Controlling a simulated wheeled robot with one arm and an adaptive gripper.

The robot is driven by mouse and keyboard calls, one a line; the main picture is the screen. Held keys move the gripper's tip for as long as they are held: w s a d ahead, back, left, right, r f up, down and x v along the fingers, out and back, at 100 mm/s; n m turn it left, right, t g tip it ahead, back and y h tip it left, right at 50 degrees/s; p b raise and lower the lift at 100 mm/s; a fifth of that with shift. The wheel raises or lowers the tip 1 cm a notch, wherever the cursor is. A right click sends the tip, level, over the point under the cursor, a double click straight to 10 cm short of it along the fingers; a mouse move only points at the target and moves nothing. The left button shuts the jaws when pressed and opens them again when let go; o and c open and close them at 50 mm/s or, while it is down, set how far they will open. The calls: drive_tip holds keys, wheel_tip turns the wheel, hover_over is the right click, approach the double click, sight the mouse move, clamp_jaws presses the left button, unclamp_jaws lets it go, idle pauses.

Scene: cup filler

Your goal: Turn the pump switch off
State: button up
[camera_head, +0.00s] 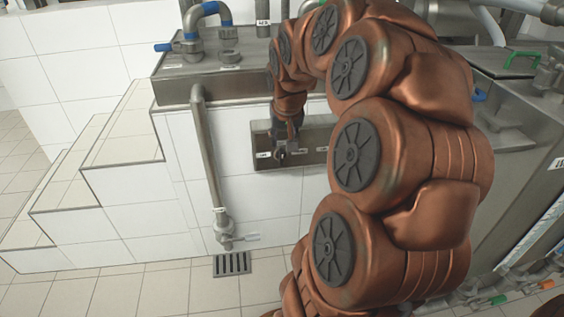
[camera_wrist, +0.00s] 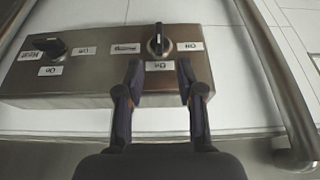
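The metal switch panel (camera_wrist: 105,75) carries two black rotary knobs and appears upside down in the wrist view. The knob on the right, the pump switch (camera_wrist: 159,42), has its handle upright in the picture, in line with the inverted "On" label (camera_wrist: 159,66). An "Off" label (camera_wrist: 190,46) is to its right and a name label too small to read is to its left. My gripper (camera_wrist: 160,68) is open and empty, its fingers on either side of the "On" label, just short of the knob. In the head view my gripper (camera_head: 284,143) is in front of the panel (camera_head: 318,139).
A second knob (camera_wrist: 50,46), with a label like "Heater", is at the panel's left in the wrist view, its handle roughly sideways. A metal pipe (camera_wrist: 280,80) runs along the right. In the head view, tiled steps (camera_head: 125,135) and a drain pipe (camera_head: 208,150) are left of my arm.

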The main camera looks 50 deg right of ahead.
sight(282, 153)
drive_tip(key=shift+b+x, duration=1.2)
drive_tip(key=shift+x, duration=2.7)
drive_tip(key=shift+d, duration=0.1)
clamp_jaws()
